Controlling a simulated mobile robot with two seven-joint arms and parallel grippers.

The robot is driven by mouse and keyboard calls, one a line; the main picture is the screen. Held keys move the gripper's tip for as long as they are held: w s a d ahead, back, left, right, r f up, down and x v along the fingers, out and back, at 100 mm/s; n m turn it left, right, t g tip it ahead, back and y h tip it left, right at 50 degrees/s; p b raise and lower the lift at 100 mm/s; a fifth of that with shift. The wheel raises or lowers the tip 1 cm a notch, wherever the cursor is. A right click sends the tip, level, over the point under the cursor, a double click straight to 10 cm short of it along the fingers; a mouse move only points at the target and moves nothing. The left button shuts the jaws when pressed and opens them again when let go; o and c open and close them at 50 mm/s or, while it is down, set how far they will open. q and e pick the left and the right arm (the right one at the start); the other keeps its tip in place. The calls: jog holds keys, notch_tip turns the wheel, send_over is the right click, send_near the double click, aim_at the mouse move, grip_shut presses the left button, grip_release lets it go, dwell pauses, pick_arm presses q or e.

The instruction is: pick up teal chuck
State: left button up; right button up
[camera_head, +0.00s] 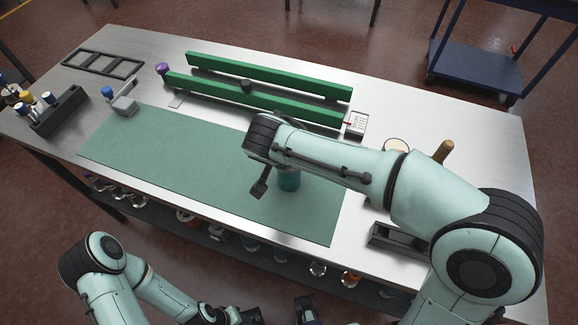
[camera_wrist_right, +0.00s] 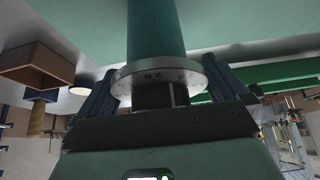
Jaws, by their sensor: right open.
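The teal chuck (camera_head: 289,181) stands upright on the green mat, partly hidden under my right forearm in the head view. In the right wrist view the chuck (camera_wrist_right: 156,30) is a teal cylinder with a silver flange and a dark stub on the side near my palm. My right gripper (camera_head: 272,186) is open, and one dark finger shows left of the chuck. In the wrist view the right gripper's fingers (camera_wrist_right: 160,82) stand on either side of the flange; contact is unclear. My left gripper (camera_head: 276,313) is at the bottom edge, cut off, away from the table.
The green mat (camera_head: 180,160) is mostly clear left of the chuck. Green rails (camera_head: 260,100) lie behind it, with a purple-topped item (camera_head: 162,69) at their left end. A wooden-handled tool (camera_head: 443,151) stands right.

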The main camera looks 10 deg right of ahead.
jog(key=c, duration=1.4)
jog(key=shift+r, duration=0.1)
jog(key=shift+r, duration=0.15)
